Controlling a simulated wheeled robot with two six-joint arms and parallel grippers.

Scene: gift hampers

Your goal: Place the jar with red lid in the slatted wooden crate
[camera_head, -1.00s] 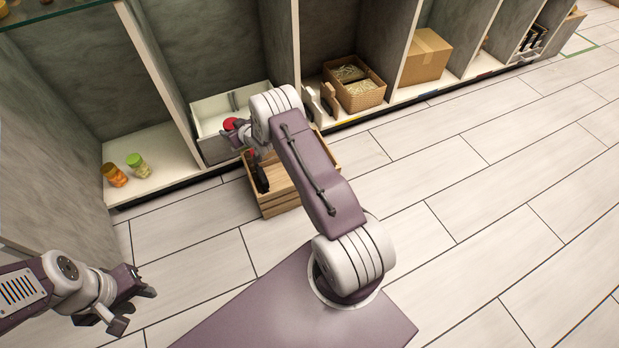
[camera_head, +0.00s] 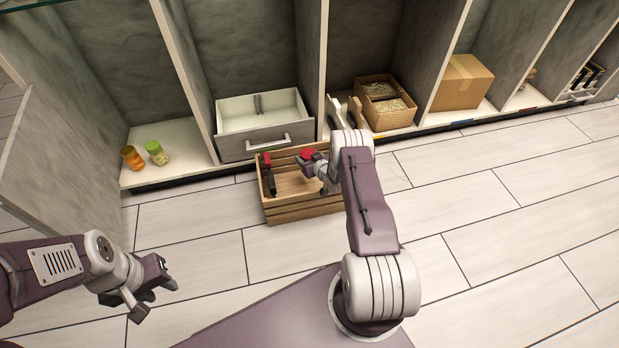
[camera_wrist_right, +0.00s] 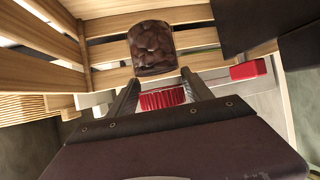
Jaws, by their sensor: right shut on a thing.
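The jar's red lid (camera_head: 307,153) shows in the head view at the right gripper's tip, over the back part of the slatted wooden crate (camera_head: 306,211). In the right wrist view, my right gripper (camera_wrist_right: 160,95) is shut on the jar, its fingers on either side of the red lid (camera_wrist_right: 162,99). The jar's dark brown body (camera_wrist_right: 152,46) points away from the gripper, with crate slats (camera_wrist_right: 45,45) around it. Whether the jar touches the crate floor is unclear. My left gripper (camera_head: 153,297) is open and empty at the lower left.
A dark item with a red top (camera_head: 268,175) lies at the crate's left side. An open grey drawer (camera_head: 265,141) is right behind the crate. Orange (camera_head: 132,158) and green-lidded (camera_head: 157,153) jars stand on the left shelf.

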